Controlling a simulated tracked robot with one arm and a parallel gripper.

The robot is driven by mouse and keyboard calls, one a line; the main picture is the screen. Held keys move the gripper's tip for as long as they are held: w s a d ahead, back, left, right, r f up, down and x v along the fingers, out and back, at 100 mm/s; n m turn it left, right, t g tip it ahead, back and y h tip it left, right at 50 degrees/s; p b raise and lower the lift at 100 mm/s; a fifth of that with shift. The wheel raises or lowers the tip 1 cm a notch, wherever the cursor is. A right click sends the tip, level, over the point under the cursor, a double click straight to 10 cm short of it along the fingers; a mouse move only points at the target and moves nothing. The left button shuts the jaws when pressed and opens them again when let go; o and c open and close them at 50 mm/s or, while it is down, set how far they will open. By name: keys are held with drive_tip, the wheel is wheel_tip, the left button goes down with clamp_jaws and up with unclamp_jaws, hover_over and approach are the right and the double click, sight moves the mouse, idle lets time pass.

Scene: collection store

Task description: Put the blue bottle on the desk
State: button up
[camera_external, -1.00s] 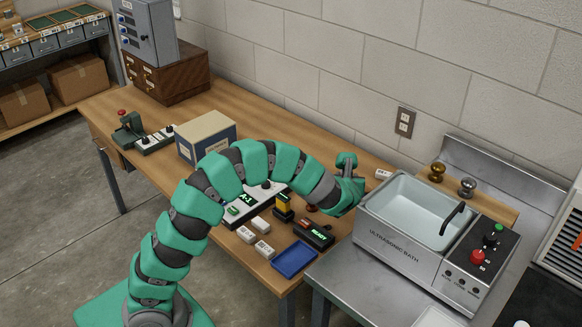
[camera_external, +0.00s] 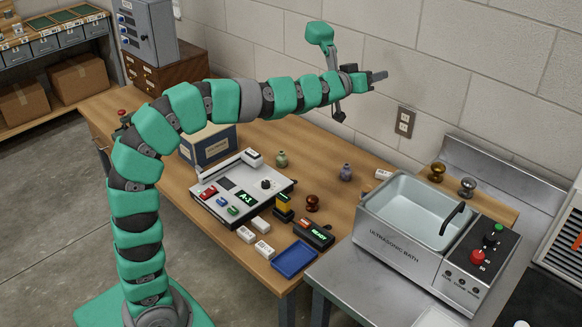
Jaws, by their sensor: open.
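My gripper (camera_external: 380,76) is raised well above the desk in front of the wall, pointing right. It is open, with nothing visible between its fingers, and is clear of both bottles.
The ultrasonic bath (camera_external: 385,232) stands on the steel bench to the right. A control box (camera_external: 215,208), a red-brown knobbed object (camera_external: 312,203), white blocks (camera_external: 262,250) and a blue tray (camera_external: 295,259) occupy the desk front.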

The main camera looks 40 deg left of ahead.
drive_tip(key=s+a+r+m+h, duration=0.2)
drive_tip(key=s+r+m, duration=0.1)
drive_tip(key=s+r, duration=0.75)
drive_tip(key=s+a+r+g+y, duration=0.1)
drive_tip(key=s+a+r+y, duration=0.1)
drive_tip(key=s, duration=0.5)
drive_tip(key=s+a+r+y, duration=0.1)
drive_tip(key=s+a+r, duration=0.2)
drive_tip(key=s+a, duration=0.2)
drive_tip(key=shift+s+a+r+g+y, duration=0.2)
drive_tip(key=shift+s+g+y, duration=0.2)
drive_tip(key=shift+s, duration=0.7)
